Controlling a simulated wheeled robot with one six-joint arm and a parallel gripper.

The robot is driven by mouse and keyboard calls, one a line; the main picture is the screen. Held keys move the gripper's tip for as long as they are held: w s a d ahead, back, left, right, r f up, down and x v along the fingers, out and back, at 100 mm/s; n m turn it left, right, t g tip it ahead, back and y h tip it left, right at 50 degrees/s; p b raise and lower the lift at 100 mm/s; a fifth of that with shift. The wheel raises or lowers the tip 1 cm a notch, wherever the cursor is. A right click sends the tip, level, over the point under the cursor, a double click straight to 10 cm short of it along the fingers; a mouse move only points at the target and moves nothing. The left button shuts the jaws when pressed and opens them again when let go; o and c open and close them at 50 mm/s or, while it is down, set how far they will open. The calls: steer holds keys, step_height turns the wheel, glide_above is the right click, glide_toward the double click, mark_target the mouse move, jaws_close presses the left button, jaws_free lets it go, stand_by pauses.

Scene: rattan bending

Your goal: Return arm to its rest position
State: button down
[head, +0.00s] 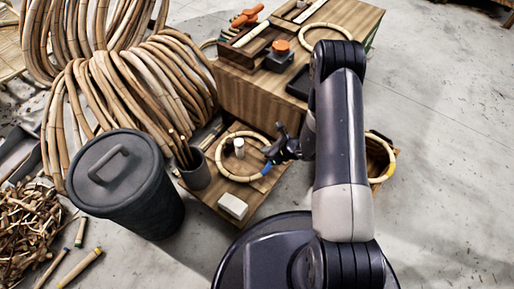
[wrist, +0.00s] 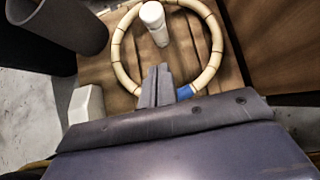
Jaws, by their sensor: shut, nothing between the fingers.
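The same ring (wrist: 120,60) curves beyond my fingertips in the wrist view. A white cylinder (head: 239,147) stands inside the ring; in the wrist view the cylinder (wrist: 153,18) is just beyond the fingers.
A white block (head: 232,206) and a dark cup of sticks (head: 195,172) sit by the ring. A lidded grey bin (head: 125,190) and rattan coils (head: 120,85) stand left. A wooden bench (head: 250,95) rises behind. The floor at right (head: 450,130) is clear.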

steer(key=shift+p+v, duration=0.3)
steer(key=shift+v, duration=1.15)
steer(key=shift+f, duration=0.2)
steer(key=r+b+x, duration=0.1)
steer(key=x, duration=0.5)
steer(key=w+a+r+b+x, duration=0.1)
steer(key=b+x, duration=0.1)
steer(key=x, duration=0.4)
steer(key=shift+a, duration=0.35)
steer(key=shift+w+f, duration=0.1)
